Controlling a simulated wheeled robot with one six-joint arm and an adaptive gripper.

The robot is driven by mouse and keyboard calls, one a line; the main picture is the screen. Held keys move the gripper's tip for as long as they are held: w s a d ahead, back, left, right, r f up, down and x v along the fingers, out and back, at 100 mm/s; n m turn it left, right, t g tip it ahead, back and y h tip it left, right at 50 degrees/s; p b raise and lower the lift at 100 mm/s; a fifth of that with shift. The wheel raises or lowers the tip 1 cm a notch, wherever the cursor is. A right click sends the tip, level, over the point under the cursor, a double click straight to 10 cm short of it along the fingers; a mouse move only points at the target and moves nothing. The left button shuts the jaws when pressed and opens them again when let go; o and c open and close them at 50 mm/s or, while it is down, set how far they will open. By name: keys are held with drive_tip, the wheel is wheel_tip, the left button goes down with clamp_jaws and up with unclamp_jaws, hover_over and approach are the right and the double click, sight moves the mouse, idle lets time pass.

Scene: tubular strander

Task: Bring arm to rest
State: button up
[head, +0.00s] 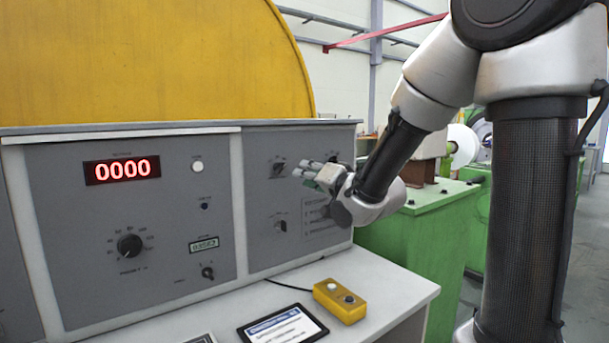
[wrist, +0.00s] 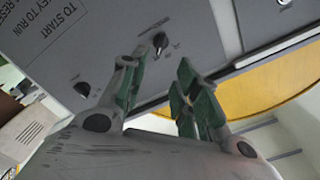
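My arm (head: 390,155) reaches from the right of the head view toward the grey control panel (head: 80,220). My gripper (head: 306,170) is in front of the panel's right section, near a switch (head: 278,168). The wrist view shows my gripper (wrist: 158,75) with its two green-padded fingers apart and nothing between them. A black knob (wrist: 160,42) on the panel shows just past the gap. I cannot tell whether a fingertip touches the panel. My arm and gripper hide part of the panel's right side.
A desk (head: 390,285) below the panel holds a yellow button box (head: 340,300) and a tablet (head: 283,325). A red display (head: 122,170) reads 0000. A green machine base (head: 420,225) stands behind my arm, and a large yellow drum (head: 150,60) rises behind the panel.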

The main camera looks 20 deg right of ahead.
idle(0.3)
drive_tip(key=s+d+f+n+g+h, duration=0.25)
drive_tip(key=s+f+g, duration=0.2)
drive_tip(key=f, duration=0.35)
drive_tip(key=s+d+f+n+g+h, duration=0.2)
drive_tip(key=s+d+f+g, duration=0.25)
drive_tip(key=f, duration=0.25)
drive_tip(key=s+d+r+g, duration=0.2)
drive_tip(key=s, duration=1)
drive_tip(key=s+d+r+n+g+h, duration=0.1)
drive_tip(key=s+r, duration=0.2)
drive_tip(key=s, duration=0.9)
drive_tip(key=shift+d+r+g, duration=0.35)
drive_tip(key=shift+d+g, duration=0.05)
